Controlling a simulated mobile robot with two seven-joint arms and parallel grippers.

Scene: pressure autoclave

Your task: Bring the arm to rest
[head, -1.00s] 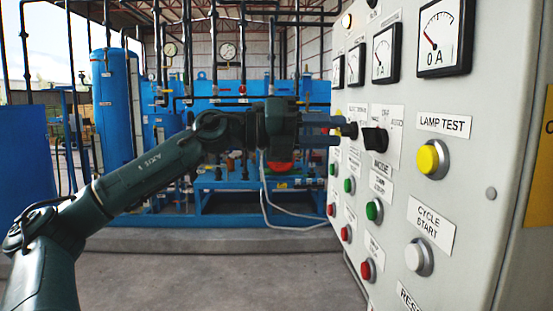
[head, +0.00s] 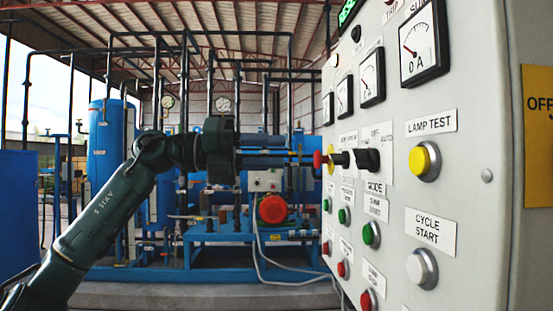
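My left arm (head: 110,215) comes in from the lower left, with its elbow bent and its forearm pointing right. My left gripper (head: 305,156) points at the control panel (head: 470,90), in front of the blue machinery. Its fingers are thin and dark against that background, so their gap is unclear. Nothing can be made out between them. The fingertips seem close to a red knob (head: 318,160) on a yellow base, left of the black selector knobs (head: 367,160); whether they touch it cannot be told. My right gripper is not in view.
The panel fills the right side, with gauges (head: 423,47), a yellow lamp-test button (head: 424,161), a white cycle-start button (head: 421,268) and green and red buttons. Blue pipework with a red motor (head: 273,209) stands behind. Open space lies left of the panel.

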